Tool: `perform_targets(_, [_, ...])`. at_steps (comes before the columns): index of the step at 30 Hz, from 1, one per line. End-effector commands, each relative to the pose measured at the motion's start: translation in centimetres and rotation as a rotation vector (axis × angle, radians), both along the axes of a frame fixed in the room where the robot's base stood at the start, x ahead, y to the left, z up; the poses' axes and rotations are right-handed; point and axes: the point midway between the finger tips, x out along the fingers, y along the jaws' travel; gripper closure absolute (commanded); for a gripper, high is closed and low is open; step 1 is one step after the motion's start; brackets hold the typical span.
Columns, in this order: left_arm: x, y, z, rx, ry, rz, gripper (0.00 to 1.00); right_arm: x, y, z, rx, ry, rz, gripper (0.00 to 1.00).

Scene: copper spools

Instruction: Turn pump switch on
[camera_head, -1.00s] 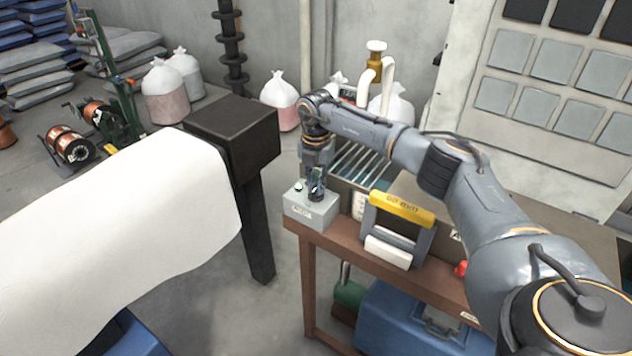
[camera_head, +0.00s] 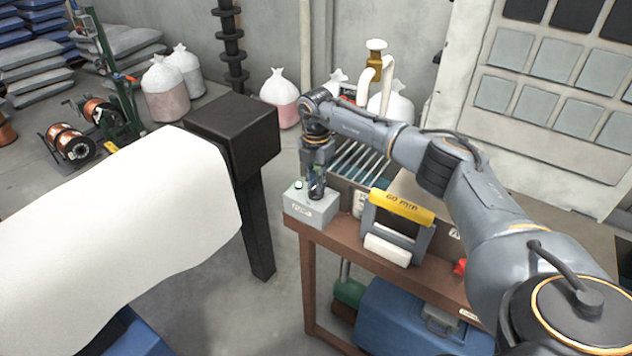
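A small light grey box (camera_head: 309,211) with a label on its front sits at the near left corner of the brown table (camera_head: 345,240). A small round pale knob (camera_head: 298,185) shows on its top left; it appears to be the pump switch box. My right gripper (camera_head: 316,194) points down onto the top of the box, right of the knob. It seems to touch or nearly touch the box top; its fingers are small and dark, so I cannot tell whether they are open or shut. My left gripper is not in view.
A roller holder with a yellow "60 min" label (camera_head: 401,207) stands right of the box. A red object (camera_head: 460,266) lies further right. A white sheet over a dark beam (camera_head: 233,135) stands to the left. Open floor (camera_head: 225,310) lies between.

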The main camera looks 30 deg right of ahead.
Motion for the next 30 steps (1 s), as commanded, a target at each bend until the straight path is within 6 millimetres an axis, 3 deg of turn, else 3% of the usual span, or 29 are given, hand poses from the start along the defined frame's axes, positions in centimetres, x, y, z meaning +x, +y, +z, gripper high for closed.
perform_targets(1, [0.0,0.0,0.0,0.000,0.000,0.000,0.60,0.1,-0.1,0.2,0.000,-0.005,-0.002,0.75])
perform_targets(3, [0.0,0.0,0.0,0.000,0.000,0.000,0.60,0.1,-0.1,0.2,0.001,-0.004,-0.001,0.64])
perform_targets(14, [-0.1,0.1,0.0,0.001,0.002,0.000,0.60,0.1,0.0,0.5,0.001,-0.002,0.001,0.64])
perform_targets(30, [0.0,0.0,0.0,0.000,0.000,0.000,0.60,0.1,0.0,10.4,0.001,-0.005,0.000,0.64])
